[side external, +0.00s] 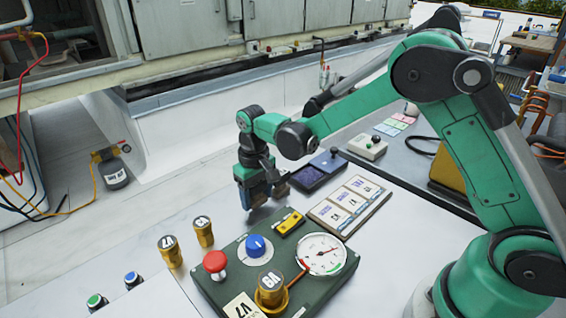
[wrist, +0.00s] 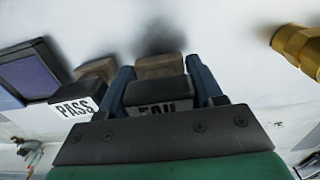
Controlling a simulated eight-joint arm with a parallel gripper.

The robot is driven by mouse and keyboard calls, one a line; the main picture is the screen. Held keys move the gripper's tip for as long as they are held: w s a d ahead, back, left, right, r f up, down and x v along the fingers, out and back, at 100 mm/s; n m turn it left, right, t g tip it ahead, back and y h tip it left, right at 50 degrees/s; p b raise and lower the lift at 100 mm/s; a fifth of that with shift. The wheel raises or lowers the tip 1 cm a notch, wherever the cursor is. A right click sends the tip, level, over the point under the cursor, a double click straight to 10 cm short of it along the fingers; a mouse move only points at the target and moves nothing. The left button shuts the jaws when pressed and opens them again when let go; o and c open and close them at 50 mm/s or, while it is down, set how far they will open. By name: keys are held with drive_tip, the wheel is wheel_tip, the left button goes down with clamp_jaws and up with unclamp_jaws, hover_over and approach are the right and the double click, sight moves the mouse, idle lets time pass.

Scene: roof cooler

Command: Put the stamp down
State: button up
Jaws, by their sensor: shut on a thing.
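My gripper (wrist: 160,90) is shut on a stamp with a brown block and a dark label reading FAIL (wrist: 160,108), between its two blue fingers. In the side external view my gripper (side external: 257,190) points down low over the white table, left of the ink pad; its fingers mostly hide the held stamp. I cannot tell whether the stamp touches the table. A second stamp, labelled PASS (wrist: 76,107), is beside the gripper on the left in the wrist view. The ink pad (wrist: 32,73) with its purple surface is further left; it also shows in the side view (side external: 307,181).
A board with several cards (side external: 350,206) lies right of the gripper. A green control panel (side external: 232,290) with a gauge and knobs stands in front. Brass fittings (side external: 170,251) stand front left; one also shows in the wrist view (wrist: 298,48). White table left of the gripper is clear.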

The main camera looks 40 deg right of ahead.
drive_tip(key=shift+f, duration=0.5)
drive_tip(key=shift+f, duration=0.1)
drive_tip(key=o, duration=1)
